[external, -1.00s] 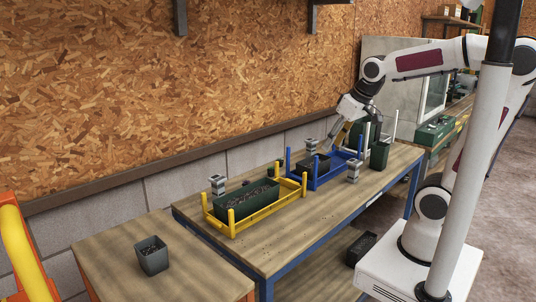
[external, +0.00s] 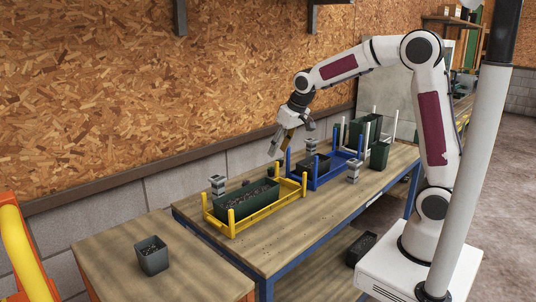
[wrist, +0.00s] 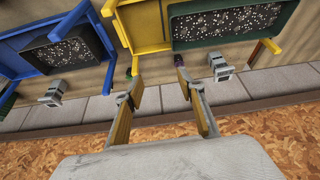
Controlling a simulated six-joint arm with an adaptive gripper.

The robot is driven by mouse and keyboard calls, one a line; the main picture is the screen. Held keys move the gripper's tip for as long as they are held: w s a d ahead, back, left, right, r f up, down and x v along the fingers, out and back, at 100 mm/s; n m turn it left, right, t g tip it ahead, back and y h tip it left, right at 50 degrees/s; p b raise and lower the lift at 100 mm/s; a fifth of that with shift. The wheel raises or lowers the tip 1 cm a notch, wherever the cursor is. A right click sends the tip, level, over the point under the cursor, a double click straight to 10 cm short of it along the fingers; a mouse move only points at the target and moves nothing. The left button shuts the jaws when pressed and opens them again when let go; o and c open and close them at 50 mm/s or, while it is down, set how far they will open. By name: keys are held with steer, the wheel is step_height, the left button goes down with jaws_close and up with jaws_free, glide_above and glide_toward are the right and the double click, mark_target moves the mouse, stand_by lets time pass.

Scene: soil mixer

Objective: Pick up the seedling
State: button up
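I cannot make out a seedling for certain. My gripper (external: 280,146) is above the back of the bench, near the gap between the yellow and blue crates. In the wrist view my gripper (wrist: 156,82) has its two fingers well apart, with nothing between the tips.
A yellow crate (external: 262,214) holds a green trough (external: 243,203) of soil. A blue crate (external: 318,184) holds a dark soil tray (external: 312,166). Grey clamps (external: 217,185) stand along the bench. A grey pot (external: 151,257) sits on the nearer table. The chipboard wall is close behind.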

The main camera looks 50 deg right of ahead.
glide_toward(246, 181)
steer(key=x, duration=0.2)
steer(key=shift+w+d+f, duration=0.1)
steer(key=shift+w+d, duration=0.2)
steer(key=shift+d, duration=0.2)
steer(key=shift+f, duration=0.1)
steer(key=shift+x, duration=1.25)
steer(key=shift+a, duration=0.1)
steer(key=shift+w+a+f, duration=0.2)
steer(key=shift+f, duration=0.6)
steer(key=shift+w+a+f, duration=0.15)
steer(key=shift+a+f, duration=0.05)
steer(key=shift+f, duration=0.6)
steer(key=shift+x, duration=0.95)
steer(key=c, duration=1)
